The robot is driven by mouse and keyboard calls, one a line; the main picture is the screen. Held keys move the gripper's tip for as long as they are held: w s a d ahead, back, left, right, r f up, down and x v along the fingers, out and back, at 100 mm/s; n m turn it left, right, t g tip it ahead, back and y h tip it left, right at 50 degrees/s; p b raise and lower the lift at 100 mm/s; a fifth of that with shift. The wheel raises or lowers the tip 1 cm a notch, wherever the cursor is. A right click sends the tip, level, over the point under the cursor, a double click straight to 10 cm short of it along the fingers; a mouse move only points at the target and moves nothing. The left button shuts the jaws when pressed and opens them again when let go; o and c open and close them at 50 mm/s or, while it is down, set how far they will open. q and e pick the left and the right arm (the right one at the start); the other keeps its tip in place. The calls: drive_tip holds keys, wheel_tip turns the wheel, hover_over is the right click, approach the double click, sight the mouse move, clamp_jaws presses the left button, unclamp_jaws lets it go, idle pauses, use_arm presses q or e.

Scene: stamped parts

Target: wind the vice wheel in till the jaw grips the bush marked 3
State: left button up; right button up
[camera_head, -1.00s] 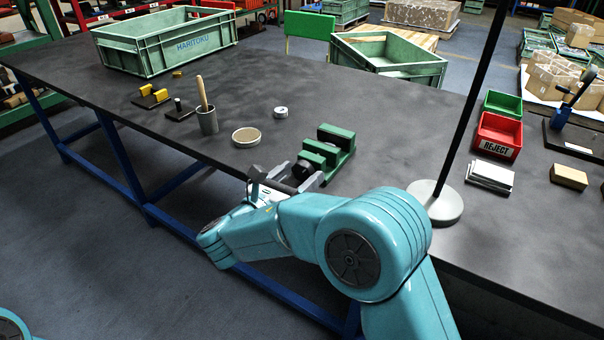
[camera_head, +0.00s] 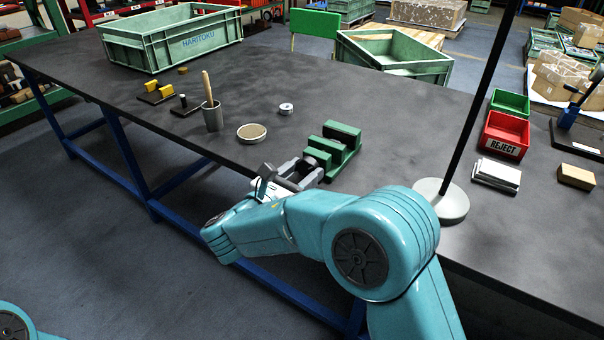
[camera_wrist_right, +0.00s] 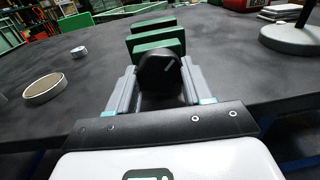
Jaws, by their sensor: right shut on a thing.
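The green vice (camera_head: 340,135) stands near the table's front edge, its blocks upright with a gap between them. No bush can be made out in that gap. Its dark round wheel (camera_wrist_right: 158,72) faces me with a pale line on its face. My right gripper (camera_head: 303,170) is shut on the wheel, one finger on each side, as the right wrist view also shows (camera_wrist_right: 160,88). A small silver bush (camera_head: 286,109) lies on the table left of the vice; it also shows in the wrist view (camera_wrist_right: 79,52). Its mark is too small to read. My left gripper is out of view.
A round shallow dish (camera_head: 251,132) and a grey pot with a wooden handle (camera_head: 213,118) stand left of the vice. A lamp-like post on a round base (camera_head: 441,200) stands to the right. The red REJECT bin (camera_head: 505,134) is beyond it.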

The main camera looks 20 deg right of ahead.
drive_tip(key=m+b, duration=0.2)
drive_tip(key=m, duration=0.3)
drive_tip(key=shift+y, duration=0.3)
idle(0.4)
drive_tip(key=o, duration=1)
drive_tip(key=shift+w+d+f, duration=0.1)
drive_tip(key=shift+w+d, duration=0.05)
drive_tip(key=shift+o, duration=0.2)
